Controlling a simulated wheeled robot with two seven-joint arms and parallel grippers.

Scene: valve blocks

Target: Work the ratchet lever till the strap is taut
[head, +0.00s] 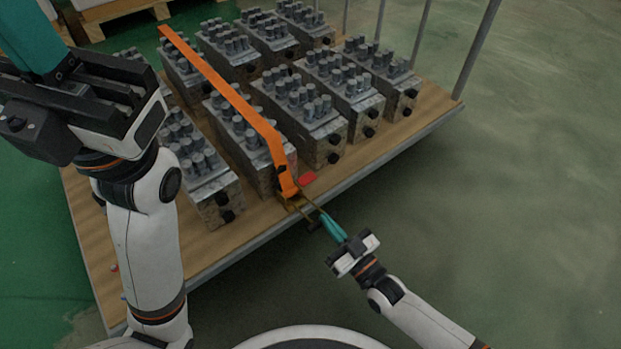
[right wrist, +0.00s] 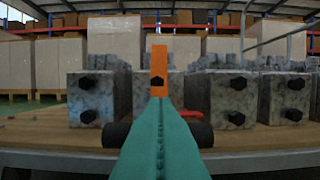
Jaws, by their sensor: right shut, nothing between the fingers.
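The orange strap (head: 225,92) runs over the valve blocks from the far left edge down to the brass-coloured ratchet (head: 293,202) at the cart's front edge. Its near end (right wrist: 159,68) hangs ahead of the fingers in the right wrist view. The ratchet's lever (head: 306,211) points out from the cart towards my right gripper (head: 324,219). That gripper is shut and empty, its teal fingertips at the lever; contact is unclear. A dark bar (right wrist: 116,134) shows on both sides of the fingers. My left gripper (head: 38,35) is at upper left, its fingertips cut off.
Grey valve blocks (head: 305,110) with several studs stand in rows on the wooden cart deck (head: 385,137). A small red piece (head: 307,179) lies beside the ratchet. Metal posts (head: 476,50) rise at the cart's right end. The green floor in front is clear.

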